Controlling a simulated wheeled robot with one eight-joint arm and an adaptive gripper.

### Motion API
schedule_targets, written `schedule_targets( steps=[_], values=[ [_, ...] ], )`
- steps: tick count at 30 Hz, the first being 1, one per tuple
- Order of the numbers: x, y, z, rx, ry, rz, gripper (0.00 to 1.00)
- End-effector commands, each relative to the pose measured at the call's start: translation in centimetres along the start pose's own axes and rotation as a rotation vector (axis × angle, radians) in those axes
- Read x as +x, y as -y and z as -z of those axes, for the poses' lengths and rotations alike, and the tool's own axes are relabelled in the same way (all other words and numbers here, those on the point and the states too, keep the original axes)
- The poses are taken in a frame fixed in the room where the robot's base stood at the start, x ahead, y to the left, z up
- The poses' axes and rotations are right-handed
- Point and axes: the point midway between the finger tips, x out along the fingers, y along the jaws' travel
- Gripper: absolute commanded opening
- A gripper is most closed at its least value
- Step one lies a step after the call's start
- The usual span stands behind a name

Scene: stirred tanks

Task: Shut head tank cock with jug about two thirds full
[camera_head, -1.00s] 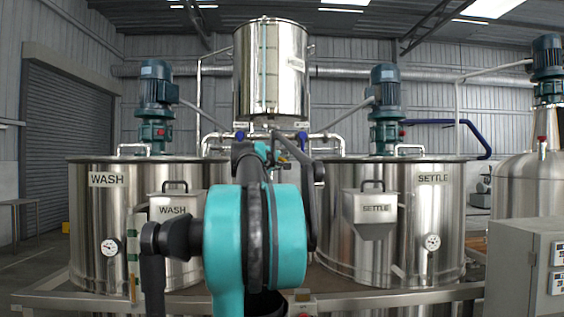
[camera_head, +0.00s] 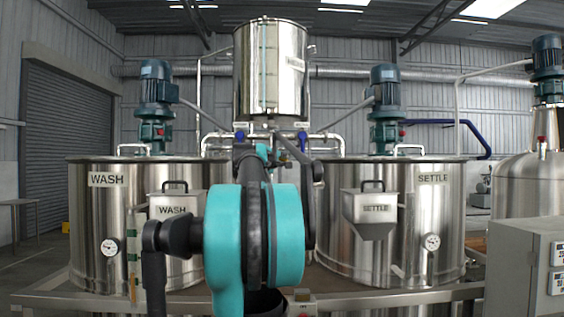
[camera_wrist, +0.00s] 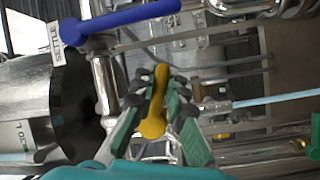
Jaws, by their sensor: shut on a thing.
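The head tank (camera_head: 270,75) is a steel cylinder high in the middle of the head view, with a light sight tube on its front. Below it run pipes with blue-handled cocks. In the wrist view my gripper (camera_wrist: 154,92) is shut on a yellow lever (camera_wrist: 153,124), the cock handle between its green-and-black fingers. In the head view my gripper is small and partly hidden behind my own arm, just below the head tank.
The WASH tank (camera_head: 92,225) stands left and the SETTLE tank (camera_head: 437,210) right, each with a hopper in front. A blue lever (camera_wrist: 122,18) lies close above my gripper in the wrist view. A grey control box (camera_head: 515,265) stands at the right.

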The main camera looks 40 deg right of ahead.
Motion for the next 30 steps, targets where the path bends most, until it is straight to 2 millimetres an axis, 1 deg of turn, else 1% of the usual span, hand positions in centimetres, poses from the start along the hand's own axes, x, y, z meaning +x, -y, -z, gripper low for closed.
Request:
schedule_targets(
  steps=[6, 12, 16, 24, 25, 29, 30],
  values=[
    [0.1, -0.9, 0.1, -0.196, -0.043, -0.084, 0.0],
    [0.2, -1.5, 0.4, -0.324, -0.07, -0.138, 0.0],
    [0.2, -1.6, 0.4, -0.352, -0.076, -0.15, 0.0],
    [0.1, -1.6, 0.5, -0.352, -0.077, -0.15, 0.0],
    [0.1, -1.6, 0.5, -0.352, -0.077, -0.15, 0.16],
    [0.1, -1.6, 0.5, -0.351, -0.076, -0.15, 0.32],
    [0.1, -1.6, 0.5, -0.351, -0.076, -0.15, 0.34]
  ],
)
